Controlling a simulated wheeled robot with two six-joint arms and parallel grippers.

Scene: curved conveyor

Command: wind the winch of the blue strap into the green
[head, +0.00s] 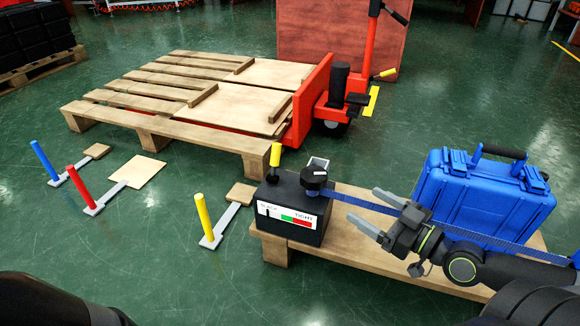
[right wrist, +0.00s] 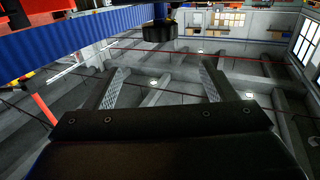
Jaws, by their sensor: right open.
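My right gripper (head: 368,216) is open and empty, right of the winch and close to the strap. My left gripper is not in view.
The case and winch sit on a wooden pallet (head: 350,247). Left on the floor are blue (head: 43,158), red (head: 78,185) and yellow (head: 204,215) upright levers. Behind is a pallet (head: 160,130) with a red pallet jack (head: 320,100). Green floor lies free in front.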

